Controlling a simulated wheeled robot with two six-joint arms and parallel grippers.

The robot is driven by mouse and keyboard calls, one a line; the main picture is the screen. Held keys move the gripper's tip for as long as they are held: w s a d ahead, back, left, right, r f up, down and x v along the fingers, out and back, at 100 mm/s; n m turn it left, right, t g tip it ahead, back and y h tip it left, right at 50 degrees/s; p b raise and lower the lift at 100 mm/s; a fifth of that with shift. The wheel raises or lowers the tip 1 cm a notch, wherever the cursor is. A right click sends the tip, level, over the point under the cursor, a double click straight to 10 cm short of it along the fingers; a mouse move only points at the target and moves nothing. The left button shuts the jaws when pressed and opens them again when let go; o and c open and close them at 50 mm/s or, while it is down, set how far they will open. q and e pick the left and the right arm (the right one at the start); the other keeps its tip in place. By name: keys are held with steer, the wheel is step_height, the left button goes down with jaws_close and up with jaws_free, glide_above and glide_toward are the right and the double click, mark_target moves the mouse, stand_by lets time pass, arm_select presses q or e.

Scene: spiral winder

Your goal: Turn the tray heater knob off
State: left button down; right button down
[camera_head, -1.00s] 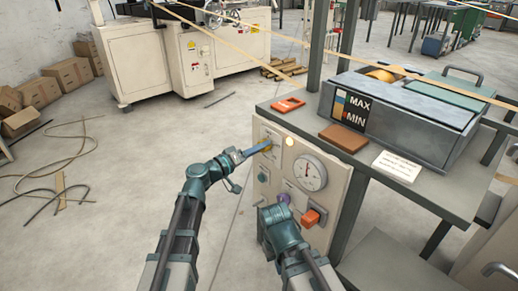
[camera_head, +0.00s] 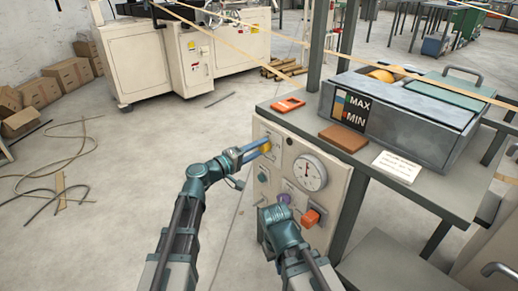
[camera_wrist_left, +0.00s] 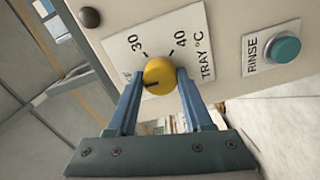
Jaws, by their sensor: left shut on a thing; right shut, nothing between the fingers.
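The yellow tray heater knob (camera_head: 266,146) is at the upper left of the control panel. In the left wrist view the knob (camera_wrist_left: 159,70) sits on a white label with 30, 40 and TRAY °C. Its dark pointer line points left, towards a mark partly hidden by a finger and ending in F. My left gripper (camera_wrist_left: 160,84) has one blue finger on each side of the knob and is shut on it; it also shows in the head view (camera_head: 264,147).
The panel (camera_head: 330,158) also carries a dark lamp (camera_head: 289,141), a round gauge (camera_head: 309,173), an orange switch (camera_head: 311,217) and a teal RINSE button (camera_wrist_left: 285,50). A metal tray box (camera_head: 410,120) stands on the bench above.

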arm_select(q)
steer(key=shift+c, duration=1.5)
jaws_free()
steer(key=v, duration=1.4)
steer(key=shift+d, duration=0.1)
